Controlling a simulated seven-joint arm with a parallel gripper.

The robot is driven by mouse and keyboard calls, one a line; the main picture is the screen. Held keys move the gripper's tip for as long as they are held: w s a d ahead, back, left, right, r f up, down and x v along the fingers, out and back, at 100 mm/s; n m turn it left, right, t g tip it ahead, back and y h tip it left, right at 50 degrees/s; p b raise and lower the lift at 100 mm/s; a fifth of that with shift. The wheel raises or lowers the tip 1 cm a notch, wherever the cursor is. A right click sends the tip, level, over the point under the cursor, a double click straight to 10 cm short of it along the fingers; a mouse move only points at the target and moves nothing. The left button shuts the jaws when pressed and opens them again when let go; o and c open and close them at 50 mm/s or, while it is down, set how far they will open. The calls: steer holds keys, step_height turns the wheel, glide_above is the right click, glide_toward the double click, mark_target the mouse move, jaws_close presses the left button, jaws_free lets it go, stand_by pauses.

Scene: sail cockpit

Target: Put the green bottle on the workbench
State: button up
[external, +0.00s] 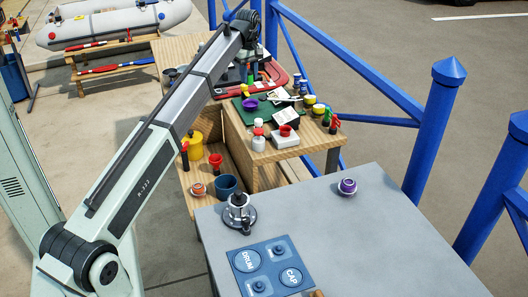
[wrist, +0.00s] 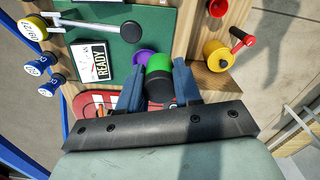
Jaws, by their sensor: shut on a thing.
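My gripper (wrist: 158,82) is shut on the green bottle (wrist: 158,64), which has a bright green top part and a black band, its lower part hidden between the blue fingers. In the external view, my gripper (external: 250,72) is over the far part of the wooden workbench (external: 236,140); the bottle cannot be made out clearly there. In the wrist view, the bare wood of the workbench (wrist: 188,40) shows past the bottle. I cannot tell whether the bottle touches anything below it.
A red tray (external: 271,72) is near the gripper. A grey table (external: 310,210) with a blue panel (external: 270,272) stands in front, mostly clear.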

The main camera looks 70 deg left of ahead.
steer(key=w+d+m, duration=0.3)
steer(key=w+d, duration=0.5)
steer(key=d, duration=0.6)
steer(key=m, duration=0.9)
glide_above(367, 220)
step_height(367, 220, down, 4)
steer(key=f, duration=0.1)
steer(key=shift+f, duration=5.05)
steer(key=shift+f, duration=0.2)
steer(key=o, duration=1)
steer(key=shift+o, duration=0.2)
steer(key=shift+r, duration=0.2)
